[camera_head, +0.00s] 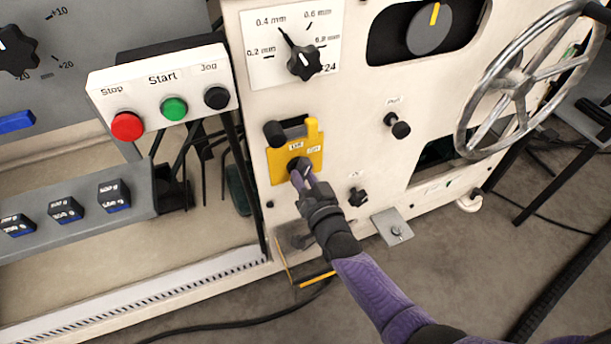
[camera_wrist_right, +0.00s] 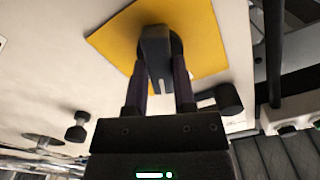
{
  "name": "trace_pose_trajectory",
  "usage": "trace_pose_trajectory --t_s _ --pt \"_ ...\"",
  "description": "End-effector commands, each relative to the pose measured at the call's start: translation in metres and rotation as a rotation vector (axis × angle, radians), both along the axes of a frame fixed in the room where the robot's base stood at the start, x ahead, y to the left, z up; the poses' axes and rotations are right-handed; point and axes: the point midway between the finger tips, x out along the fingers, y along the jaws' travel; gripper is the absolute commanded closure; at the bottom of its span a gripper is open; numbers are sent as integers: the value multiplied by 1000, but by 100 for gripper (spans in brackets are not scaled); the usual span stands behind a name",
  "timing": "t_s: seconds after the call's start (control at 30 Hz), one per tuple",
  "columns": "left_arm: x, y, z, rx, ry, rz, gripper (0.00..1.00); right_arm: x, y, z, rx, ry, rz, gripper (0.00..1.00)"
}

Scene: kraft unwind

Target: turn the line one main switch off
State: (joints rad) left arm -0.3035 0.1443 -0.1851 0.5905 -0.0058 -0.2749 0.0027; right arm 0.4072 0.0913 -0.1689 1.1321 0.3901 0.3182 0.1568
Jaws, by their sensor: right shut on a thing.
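The main switch is a dark rotary knob (camera_wrist_right: 156,45) on a yellow plate (camera_head: 283,170) on the cream machine front. In the head view the plate carries small white labels, too small to read surely, and the knob is mostly hidden by my gripper. My right gripper (camera_head: 297,176) reaches up from the lower right and is shut on the knob. In the right wrist view its two fingers (camera_wrist_right: 169,85) stand on either side of the knob's grip, and the yellow plate (camera_wrist_right: 110,38) lies behind. My left gripper is not in view.
A Stop/Start/Jog button box (camera_head: 163,93) juts out at the upper left of the plate. A black pointer knob (camera_head: 304,63) with a scale sits above. A black knob (camera_head: 397,126) and a large handwheel (camera_head: 522,85) are to the right. A cable lies on the floor.

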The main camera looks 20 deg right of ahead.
Motion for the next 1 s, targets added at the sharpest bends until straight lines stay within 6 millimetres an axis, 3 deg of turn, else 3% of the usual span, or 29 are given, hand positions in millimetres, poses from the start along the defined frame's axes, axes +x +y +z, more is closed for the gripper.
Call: trace_pose_trajectory --t_s 0.5,1.0 --pt "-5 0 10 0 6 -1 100 0 0 0 -347 -12 -1 100" --pt "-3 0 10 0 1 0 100 0 0 -1 -432 -13 0 100"
